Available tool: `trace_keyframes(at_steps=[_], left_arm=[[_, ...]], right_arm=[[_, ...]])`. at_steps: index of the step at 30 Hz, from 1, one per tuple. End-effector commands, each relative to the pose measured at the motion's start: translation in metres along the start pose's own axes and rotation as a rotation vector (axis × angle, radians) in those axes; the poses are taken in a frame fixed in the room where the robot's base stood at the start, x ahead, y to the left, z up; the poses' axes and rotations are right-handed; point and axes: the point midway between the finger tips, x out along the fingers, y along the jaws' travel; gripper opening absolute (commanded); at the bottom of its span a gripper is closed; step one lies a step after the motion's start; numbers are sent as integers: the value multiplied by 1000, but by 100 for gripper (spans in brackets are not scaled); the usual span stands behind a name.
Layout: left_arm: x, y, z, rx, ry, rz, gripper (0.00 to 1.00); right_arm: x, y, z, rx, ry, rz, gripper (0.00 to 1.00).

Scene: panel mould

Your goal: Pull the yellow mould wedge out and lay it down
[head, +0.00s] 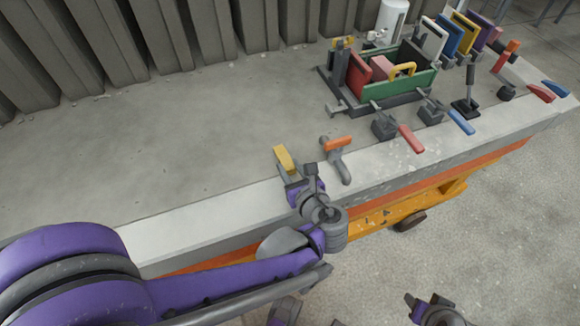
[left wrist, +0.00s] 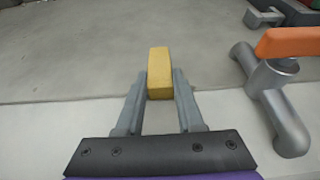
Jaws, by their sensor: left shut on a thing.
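The yellow mould wedge (head: 285,158) is a small block at the tips of my left gripper (head: 290,180), over the front part of the grey table. In the left wrist view the wedge (left wrist: 159,72) sits between the two grey fingers (left wrist: 160,95), which are shut on it and touch its sides. I cannot tell whether its underside touches the table. The mould (head: 425,82), with green and red panels on a dark base, stands further back to the right. Dark parts of my own body show at the bottom edge; my right gripper's jaws cannot be made out.
An orange-handled grey tool (head: 338,143) lies just right of my left gripper. Clamps with red (head: 411,139) and blue (head: 461,122) handles stand before the mould. Coloured panels (head: 450,38) stand in a rack behind. The table's left part is clear.

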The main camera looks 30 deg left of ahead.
Motion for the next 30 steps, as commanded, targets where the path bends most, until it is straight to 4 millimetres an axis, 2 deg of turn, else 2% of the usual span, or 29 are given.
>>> trace_keyframes(at_steps=[1,2,7,15,19,30], left_arm=[[0,0,0,0,0,0,0],[0,0,0,0,0,0,40],[0,0,0,0,0,0,71],[0,0,0,0,0,0,72],[-7,-1,0,0,1,-3,72],[-76,-2,1,2,1,-7,72]], right_arm=[[0,0,0,0,0,0,50],[0,0,0,0,0,0,50],[0,0,0,0,0,0,50],[0,0,0,0,0,0,50],[-1,0,-1,0,1,0,50],[-13,0,-6,0,5,0,50]])
